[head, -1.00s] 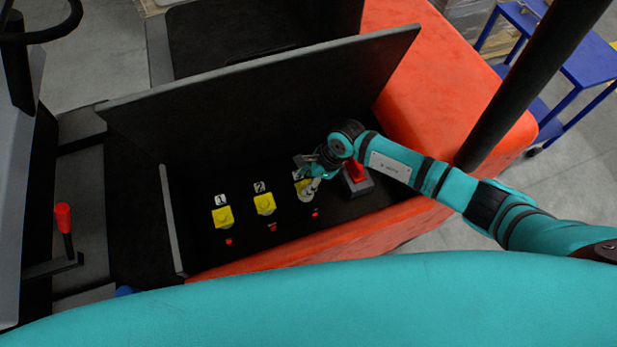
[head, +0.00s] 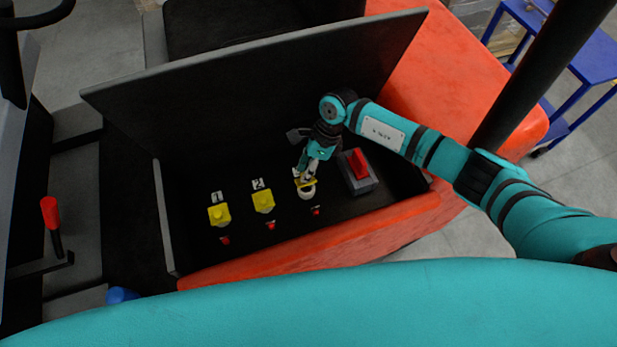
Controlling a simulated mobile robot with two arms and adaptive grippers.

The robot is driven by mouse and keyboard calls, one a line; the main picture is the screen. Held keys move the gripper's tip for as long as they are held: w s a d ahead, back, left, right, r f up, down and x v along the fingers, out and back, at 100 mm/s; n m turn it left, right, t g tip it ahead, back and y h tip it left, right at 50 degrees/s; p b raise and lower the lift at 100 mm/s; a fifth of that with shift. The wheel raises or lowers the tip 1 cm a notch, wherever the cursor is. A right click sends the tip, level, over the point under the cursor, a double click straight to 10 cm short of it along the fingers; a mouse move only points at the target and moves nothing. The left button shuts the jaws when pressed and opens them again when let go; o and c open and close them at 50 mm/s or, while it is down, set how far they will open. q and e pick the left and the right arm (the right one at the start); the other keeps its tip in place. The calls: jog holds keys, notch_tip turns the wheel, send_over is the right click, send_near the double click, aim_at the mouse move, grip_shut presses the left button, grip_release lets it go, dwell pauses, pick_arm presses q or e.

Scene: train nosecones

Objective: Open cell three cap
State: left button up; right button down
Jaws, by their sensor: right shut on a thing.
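Cell three's yellow cap (head: 304,182) is tilted up, with a white round opening (head: 307,193) showing just in front of it. My right gripper (head: 308,177) is at this cap, shut on it, and partly hides it and its number label. The yellow caps of cell one (head: 219,214) and cell two (head: 263,201) sit flat to the left, under labels 1 and 2. My left gripper is not in view.
A grey block with a red switch (head: 359,165) stands close to the right of my gripper. Small red pieces (head: 271,225) lie in front of the cells. The raised black lid (head: 250,85) stands behind, and the orange wall (head: 330,235) runs along the front.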

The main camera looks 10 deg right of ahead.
jog(key=shift+w, duration=0.1)
jog(key=c, duration=1.1)
grip_release()
jog(key=shift+c, duration=0.2)
